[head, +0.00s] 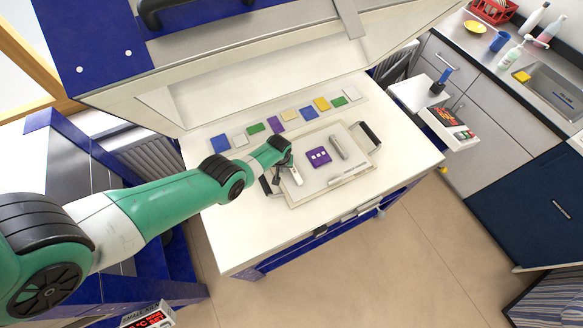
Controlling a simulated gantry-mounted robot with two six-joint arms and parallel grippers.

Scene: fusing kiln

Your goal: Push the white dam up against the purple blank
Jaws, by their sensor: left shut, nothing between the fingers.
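The purple blank (318,156), with pale spots on top, lies on a cream board (310,192) on the white table. A short white bar, which looks like the white dam (296,176), shows to the left of the blank, with a gap between them. My left gripper (284,178) is shut and empty, low over the board's left side, at the bar's left. Whether it touches the bar I cannot tell. The gripper hides part of the board's left edge. My right gripper is not in view.
A grey bar (338,147) lies right of the blank, and a pale bar (350,172) lies near the board's front right. A dark handle (369,133) stands at the board's right end. Several coloured squares line the back, under the raised kiln lid (240,80).

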